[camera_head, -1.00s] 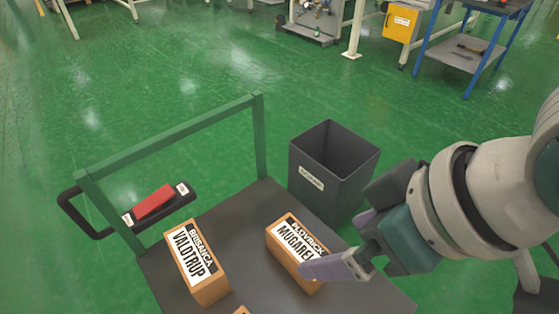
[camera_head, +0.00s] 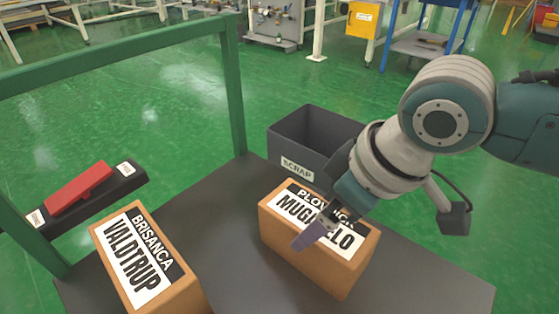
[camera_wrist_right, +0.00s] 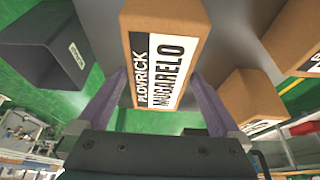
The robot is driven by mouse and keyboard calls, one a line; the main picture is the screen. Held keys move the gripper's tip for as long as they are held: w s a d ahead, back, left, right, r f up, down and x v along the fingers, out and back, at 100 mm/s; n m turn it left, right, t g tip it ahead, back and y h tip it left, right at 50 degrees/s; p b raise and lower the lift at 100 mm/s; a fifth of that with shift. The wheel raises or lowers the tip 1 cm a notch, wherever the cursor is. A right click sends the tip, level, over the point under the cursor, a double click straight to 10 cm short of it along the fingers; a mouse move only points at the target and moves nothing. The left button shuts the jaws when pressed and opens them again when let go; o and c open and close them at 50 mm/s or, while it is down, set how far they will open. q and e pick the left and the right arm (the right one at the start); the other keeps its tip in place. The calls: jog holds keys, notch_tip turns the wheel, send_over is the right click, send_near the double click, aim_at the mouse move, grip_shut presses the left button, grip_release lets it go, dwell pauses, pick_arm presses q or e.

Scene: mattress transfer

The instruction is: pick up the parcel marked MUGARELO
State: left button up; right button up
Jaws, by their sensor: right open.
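The MUGARELO parcel (camera_head: 348,273) is an orange-brown box with a black and white label, lying on the dark cart platform (camera_head: 232,210). In the wrist view the same parcel (camera_wrist_right: 163,18) lies ahead with its labelled face towards the camera. My right gripper (camera_head: 322,225) is open over this parcel and hides part of its label. In the wrist view the purple fingers of the gripper (camera_wrist_right: 160,76) are spread wide, one towards each side of the parcel. Whether they touch it, I cannot tell. My left gripper is not in view.
The VALDTRUP parcel (camera_head: 143,258) lies to the left on the platform. A dark SCRAP bin (camera_head: 297,170) stands behind the MUGARELO parcel. A green rail frame (camera_head: 234,95) edges the cart, with a red and black handle (camera_head: 78,187). Another parcel (camera_wrist_right: 296,35) shows in the wrist view.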

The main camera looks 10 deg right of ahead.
jog(key=b+x, duration=0.3)
jog(key=x, duration=0.2)
jog(key=shift+w, duration=0.1)
jog(key=shift+w+a+f, duration=0.1)
jog(key=shift+w+f, duration=0.05)
jog(key=shift+f, duration=0.2)
jog(key=c, duration=1.5)
jog(key=shift+r, duration=0.1)
jog(key=shift+c, duration=0.4)
jog(key=shift+r, duration=0.1)
